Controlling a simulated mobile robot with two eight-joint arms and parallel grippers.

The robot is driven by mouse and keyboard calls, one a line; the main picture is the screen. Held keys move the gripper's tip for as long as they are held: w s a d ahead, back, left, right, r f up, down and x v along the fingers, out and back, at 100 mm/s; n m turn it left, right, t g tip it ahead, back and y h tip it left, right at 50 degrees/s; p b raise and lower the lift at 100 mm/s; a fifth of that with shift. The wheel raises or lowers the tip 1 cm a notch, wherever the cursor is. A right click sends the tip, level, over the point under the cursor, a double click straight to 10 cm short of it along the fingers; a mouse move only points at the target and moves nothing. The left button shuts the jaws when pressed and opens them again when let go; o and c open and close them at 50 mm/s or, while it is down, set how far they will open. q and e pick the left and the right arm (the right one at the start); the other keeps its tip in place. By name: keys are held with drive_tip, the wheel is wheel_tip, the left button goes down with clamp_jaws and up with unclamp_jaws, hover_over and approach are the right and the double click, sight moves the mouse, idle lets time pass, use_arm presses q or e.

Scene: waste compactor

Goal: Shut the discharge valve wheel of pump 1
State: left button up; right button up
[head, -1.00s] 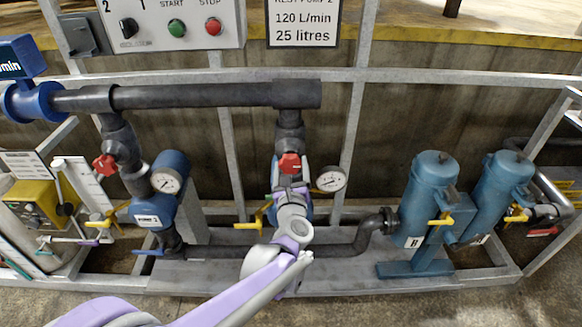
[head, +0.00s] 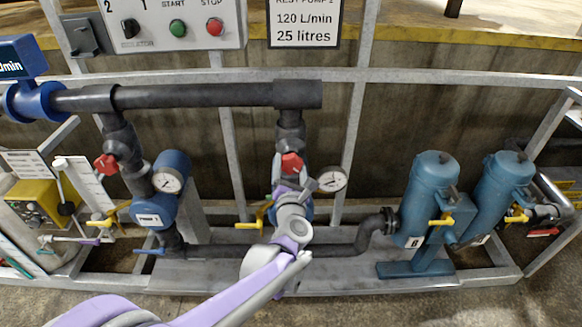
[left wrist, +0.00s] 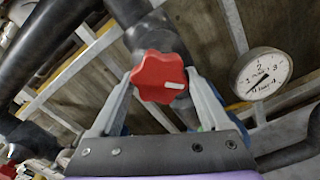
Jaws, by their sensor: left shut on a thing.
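The red valve wheel (head: 291,162) sits on the dark vertical pipe of the middle pump, below the thick horizontal pipe. My left gripper (head: 290,176) is at this wheel, coming from the front and below. In the left wrist view the lobed red wheel (left wrist: 158,78) lies between the two grey fingers of the left gripper (left wrist: 162,84), which are shut on it. A white mark on the wheel points right. My gripper and arm hide most of the middle pump. A second red wheel (head: 106,164) is on the left pump's pipe, untouched. My right gripper is not in view.
A round gauge (head: 332,179) stands close to the right of my gripper. The left blue pump (head: 172,176) has its own gauge. Two blue filter vessels (head: 430,190) stand at the right. A control panel (head: 172,24) hangs above. Grey frame rails (head: 420,76) cross behind.

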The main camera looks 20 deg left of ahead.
use_arm(q)
drive_tip(key=m, duration=0.5)
drive_tip(key=shift+a+m, duration=0.1)
drive_tip(key=shift+m, duration=0.2)
drive_tip(key=m, duration=0.6)
drive_tip(key=shift+r+b, duration=0.15)
drive_tip(key=shift+b, duration=0.25)
drive_tip(key=m, duration=0.6)
drive_tip(key=shift+r+m+b, duration=0.15)
drive_tip(key=shift+m+b, duration=0.2)
drive_tip(key=shift+m, duration=0.05)
drive_tip(key=m, duration=0.5)
drive_tip(key=shift+b, duration=0.4)
drive_tip(key=m, duration=0.5)
drive_tip(key=shift+d+m+b, duration=0.2)
drive_tip(key=shift+m+b, duration=0.2)
drive_tip(key=m+b, duration=0.1)
drive_tip(key=m, duration=0.4)
drive_tip(key=shift+d, duration=0.1)
drive_tip(key=m, duration=0.5)
drive_tip(key=shift+d+m+b, duration=0.1)
drive_tip(key=shift+m+b, duration=0.3)
drive_tip(key=m, duration=0.5)
drive_tip(key=shift+w+b, duration=0.1)
drive_tip(key=shift+b, duration=0.3)
drive_tip(key=shift+m, duration=0.3)
